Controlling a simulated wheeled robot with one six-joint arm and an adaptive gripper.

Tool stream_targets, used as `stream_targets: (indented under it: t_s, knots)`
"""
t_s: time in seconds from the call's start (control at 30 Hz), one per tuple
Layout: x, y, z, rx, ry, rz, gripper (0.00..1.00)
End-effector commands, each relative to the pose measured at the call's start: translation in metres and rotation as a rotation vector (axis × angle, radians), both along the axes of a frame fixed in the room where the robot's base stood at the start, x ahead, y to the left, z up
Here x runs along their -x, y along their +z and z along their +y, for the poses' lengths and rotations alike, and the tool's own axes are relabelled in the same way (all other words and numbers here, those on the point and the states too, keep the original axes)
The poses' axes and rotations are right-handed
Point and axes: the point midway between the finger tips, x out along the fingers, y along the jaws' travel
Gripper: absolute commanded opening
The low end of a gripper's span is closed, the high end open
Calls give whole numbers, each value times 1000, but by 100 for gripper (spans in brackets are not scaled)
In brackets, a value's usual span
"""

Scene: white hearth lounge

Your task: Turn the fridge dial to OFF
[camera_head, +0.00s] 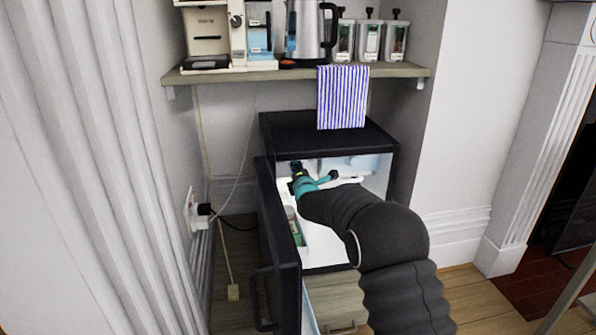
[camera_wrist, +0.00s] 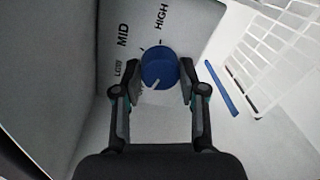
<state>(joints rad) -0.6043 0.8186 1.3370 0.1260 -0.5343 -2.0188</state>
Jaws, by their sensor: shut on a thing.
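The small black fridge (camera_head: 330,128) stands under the shelf with its door (camera_head: 279,240) open to the left. My gripper (camera_head: 298,172) reaches inside, near the upper left of the white interior. In the wrist view, my gripper (camera_wrist: 160,85) is shut on the round blue dial (camera_wrist: 160,66), a finger on either side. The dial sits on a grey panel (camera_wrist: 185,25) printed LOW, MID and HIGH. The dial's white mark points down and left, below the LOW label. No OFF label is legible. The gripper hides the dial in the head view.
A white wire rack (camera_wrist: 265,55) and a blue strip (camera_wrist: 222,87) are right of the dial. A striped cloth (camera_head: 342,97) hangs from the shelf (camera_head: 200,76). A wall plug (camera_head: 202,209) and cords are left of the fridge.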

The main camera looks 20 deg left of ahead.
Motion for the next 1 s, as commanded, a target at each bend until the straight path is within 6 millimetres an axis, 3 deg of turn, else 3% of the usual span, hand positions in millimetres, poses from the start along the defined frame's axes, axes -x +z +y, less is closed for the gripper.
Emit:
stream_targets:
  t_s: [0.2,0.23,0.3,0.67,1.0]
  knots:
    - [1,2,3,0,4,-3,7]
    - [1,2,3,0,4,-3,49]
    - [1,1,2,-1,3,-3,66]
    - [0,1,-3,-1,-3,0,67]
    - [33,4,-21,-1,-1,-1,67]
